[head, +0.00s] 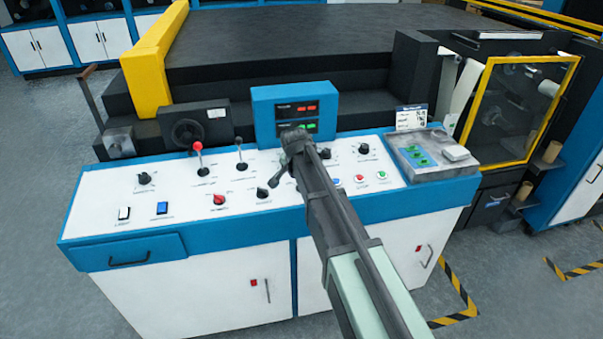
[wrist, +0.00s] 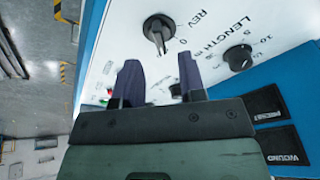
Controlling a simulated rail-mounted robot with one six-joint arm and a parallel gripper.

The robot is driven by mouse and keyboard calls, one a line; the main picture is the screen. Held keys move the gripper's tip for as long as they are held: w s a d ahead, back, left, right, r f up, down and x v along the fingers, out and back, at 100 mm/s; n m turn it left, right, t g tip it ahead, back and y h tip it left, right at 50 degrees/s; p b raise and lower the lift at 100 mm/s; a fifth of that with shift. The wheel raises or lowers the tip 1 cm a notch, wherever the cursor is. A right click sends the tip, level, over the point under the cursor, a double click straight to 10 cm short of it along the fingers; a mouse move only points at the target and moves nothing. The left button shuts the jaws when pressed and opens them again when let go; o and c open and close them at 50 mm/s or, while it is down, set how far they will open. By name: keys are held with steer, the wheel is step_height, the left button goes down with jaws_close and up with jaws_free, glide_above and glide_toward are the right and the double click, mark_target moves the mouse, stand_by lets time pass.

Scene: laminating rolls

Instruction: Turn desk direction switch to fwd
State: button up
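The desk (head: 120,215) has a white panel with several knobs, levers and buttons. In the wrist view a black rotary switch (wrist: 158,30) sits on the panel beside the printed marks REV and 0. It is beyond my fingertips, and I cannot clearly read its setting. My gripper (wrist: 158,72) has its two dark fingers apart with nothing between them. In the head view my gripper (head: 295,138) is over the middle of the panel, in front of the display box. My arm hides part of the panel there, and I cannot tell for sure which knob is the direction switch.
The LENGTH knob (wrist: 240,57) is close to the rotary switch. The blue display box (head: 294,110) stands behind my gripper. A red-topped lever (head: 198,155) and a black lever (head: 240,155) stand up on the left. A grey button tray (head: 433,172) is at the right.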

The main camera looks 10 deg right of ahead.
steer(key=d+p+v, duration=0.1)
steer(key=p+v, duration=0.2)
steer(key=v, duration=0.3)
steer(key=shift+a+p, duration=0.35)
steer(key=shift+a, duration=0.15)
steer(key=s+d+f+n+g+y, duration=0.1)
steer(key=s+n, duration=0.3)
steer(key=s, duration=0.9)
steer(key=s+n+g, duration=0.2)
steer(key=s+n, duration=0.3)
steer(key=s, duration=0.8)
steer(key=shift+s+d+f+g+y+b, duration=0.3)
steer(key=shift+d+f+g+y+b, duration=0.1)
